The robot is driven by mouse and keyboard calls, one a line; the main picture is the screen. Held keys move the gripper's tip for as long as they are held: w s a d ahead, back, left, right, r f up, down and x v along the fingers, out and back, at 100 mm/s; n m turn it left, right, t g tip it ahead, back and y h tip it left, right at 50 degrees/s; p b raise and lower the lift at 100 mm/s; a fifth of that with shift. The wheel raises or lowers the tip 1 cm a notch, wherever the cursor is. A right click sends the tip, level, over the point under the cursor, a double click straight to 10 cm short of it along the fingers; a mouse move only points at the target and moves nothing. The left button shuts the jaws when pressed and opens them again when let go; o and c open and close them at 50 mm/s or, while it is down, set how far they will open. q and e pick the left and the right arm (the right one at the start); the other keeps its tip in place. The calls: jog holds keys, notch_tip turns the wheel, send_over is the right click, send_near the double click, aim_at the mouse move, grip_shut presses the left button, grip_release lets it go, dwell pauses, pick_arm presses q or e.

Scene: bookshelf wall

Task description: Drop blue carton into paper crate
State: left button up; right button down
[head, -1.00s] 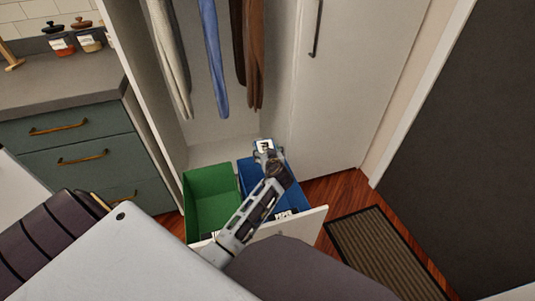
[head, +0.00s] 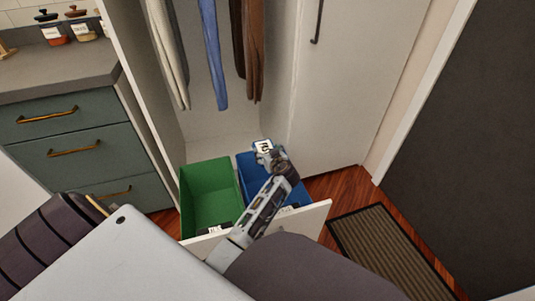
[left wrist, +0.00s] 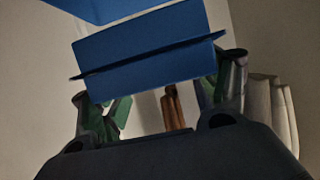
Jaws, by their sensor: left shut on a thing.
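My left gripper (head: 268,154) is shut on the blue carton (head: 263,147), which has a white label with dark marks. They show over the back of the blue crate (head: 298,192) in the head view; the height above it is hard to tell. In the left wrist view the carton (left wrist: 150,55) sits between the two fingers (left wrist: 162,95). A green crate (head: 208,195) stands just left of the blue one. Both crates bear small labels at the front that I cannot read, so I cannot tell which is the paper crate. My right gripper is not in view.
The crates stand in a pulled-out unit with a white front (head: 318,215). Clothes (head: 215,60) hang behind and above. A white door (head: 350,90) is at right, a teal drawer cabinet (head: 75,150) at left, and a striped mat (head: 385,245) on the floor.

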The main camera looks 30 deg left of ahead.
pick_arm(q)
jog(key=shift+f, duration=0.15)
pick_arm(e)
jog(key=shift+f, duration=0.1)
pick_arm(q)
jog(key=shift+f+b, duration=1.45)
jog(key=shift+f, duration=0.4)
jog(key=shift+f+b, duration=0.65)
jog(key=shift+f, duration=0.35)
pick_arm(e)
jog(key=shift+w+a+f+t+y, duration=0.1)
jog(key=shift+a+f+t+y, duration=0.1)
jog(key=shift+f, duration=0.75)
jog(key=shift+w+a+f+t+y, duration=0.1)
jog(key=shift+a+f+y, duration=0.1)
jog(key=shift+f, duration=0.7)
pick_arm(q)
jog(key=o, duration=1.1)
jog(key=shift+r, duration=0.15)
jog(key=shift+r, duration=4.85)
